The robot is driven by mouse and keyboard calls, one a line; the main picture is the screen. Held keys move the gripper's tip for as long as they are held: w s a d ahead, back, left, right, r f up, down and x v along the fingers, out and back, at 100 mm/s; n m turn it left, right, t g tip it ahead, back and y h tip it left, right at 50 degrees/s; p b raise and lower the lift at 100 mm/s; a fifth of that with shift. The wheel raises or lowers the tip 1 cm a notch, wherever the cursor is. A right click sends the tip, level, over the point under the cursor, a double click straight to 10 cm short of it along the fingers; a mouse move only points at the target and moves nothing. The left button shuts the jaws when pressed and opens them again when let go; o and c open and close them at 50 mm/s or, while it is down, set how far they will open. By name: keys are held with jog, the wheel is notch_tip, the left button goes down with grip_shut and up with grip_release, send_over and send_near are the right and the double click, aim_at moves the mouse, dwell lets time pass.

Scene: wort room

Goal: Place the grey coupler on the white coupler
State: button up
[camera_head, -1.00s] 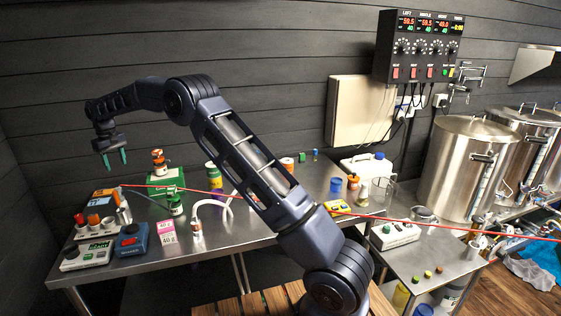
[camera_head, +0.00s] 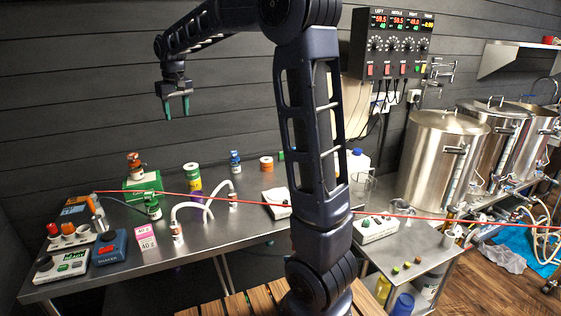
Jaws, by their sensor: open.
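My gripper (camera_head: 177,107) is open and empty, with its two teal fingers pointing down. It hangs high in front of the dark wall, well above the steel table. Two white hoses arch over the table: the front hose (camera_head: 186,208) has an end piece (camera_head: 177,234) standing near the table's front, and the other hose (camera_head: 214,185) ends in an upright piece (camera_head: 232,201) farther back. I cannot tell which small parts are the grey coupler and the white coupler at this size. My arm hides part of the table's right side.
The steel table (camera_head: 110,280) holds a blue scale (camera_head: 109,248), a pink price card (camera_head: 146,239), a green box (camera_head: 146,186) and several bottles. A red line crosses the view above the table. Steel kettles (camera_head: 440,160) stand at the right. Some table between the hoses and my arm is clear.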

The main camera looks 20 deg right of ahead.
jog(key=s+d+r+m, duration=0.1)
jog(key=s+d+m, duration=0.1)
jog(key=s+d, duration=0.8)
jog(key=s+d+f+m, duration=0.1)
jog(key=s+d+f, duration=0.2)
jog(key=s, duration=0.5)
jog(key=s+d+f+m+t, duration=0.1)
jog(key=s+d+f, duration=0.2)
jog(key=s+d, duration=0.3)
jog(key=s+d+f+m+t, duration=0.1)
jog(key=s+d+f, duration=0.2)
jog(key=s, duration=0.6)
jog(key=shift+s+d+f+h, duration=0.25)
jog(key=shift+s+d+h, duration=0.05)
jog(key=shift+d, duration=0.95)
